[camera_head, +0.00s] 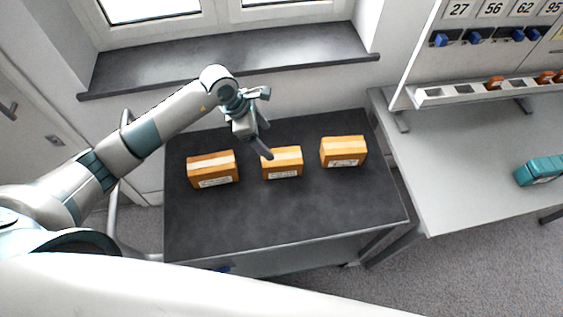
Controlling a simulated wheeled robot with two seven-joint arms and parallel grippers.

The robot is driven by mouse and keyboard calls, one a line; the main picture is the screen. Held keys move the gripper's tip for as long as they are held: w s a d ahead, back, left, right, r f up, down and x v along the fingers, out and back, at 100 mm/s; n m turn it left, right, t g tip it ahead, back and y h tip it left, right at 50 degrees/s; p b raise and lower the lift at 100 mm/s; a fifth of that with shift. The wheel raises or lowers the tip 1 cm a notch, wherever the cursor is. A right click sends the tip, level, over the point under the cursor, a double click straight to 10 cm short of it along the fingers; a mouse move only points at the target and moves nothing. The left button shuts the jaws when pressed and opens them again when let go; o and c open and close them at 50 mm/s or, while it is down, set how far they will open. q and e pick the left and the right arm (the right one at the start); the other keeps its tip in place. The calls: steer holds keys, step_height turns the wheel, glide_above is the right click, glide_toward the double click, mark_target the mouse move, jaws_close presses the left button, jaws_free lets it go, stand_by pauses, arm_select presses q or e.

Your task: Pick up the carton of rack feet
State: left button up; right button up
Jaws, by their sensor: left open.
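Three orange-brown cartons with pale tape and white labels stand in a row on a dark table top: a left carton (213,170), a middle carton (283,164) and a right carton (343,152). The labels are too small to read, so I cannot tell which one holds rack feet. My left gripper (266,138) is open and empty, just above and behind the middle carton. One finger reaches down near that carton's upper left corner; I cannot tell whether it touches. My right gripper is not in view.
The dark table (285,222) is bare in front of the cartons. A grey bench (455,170) stands at the right with a teal box (540,170) and a numbered rack board (500,45). A window sill (230,58) runs behind the table.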

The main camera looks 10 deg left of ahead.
mark_target(281, 156)
arm_select(q)
steer(key=b+x, duration=0.5)
steer(key=x, duration=0.6)
steer(key=shift+s+d+f, duration=0.1)
steer(key=shift+f, duration=0.1)
steer(key=shift+b+x, duration=1.6)
steer(key=shift+x, duration=0.95)
steer(key=shift+s+f, duration=0.1)
steer(key=shift+c, duration=0.4)
steer(key=c, duration=1.4)
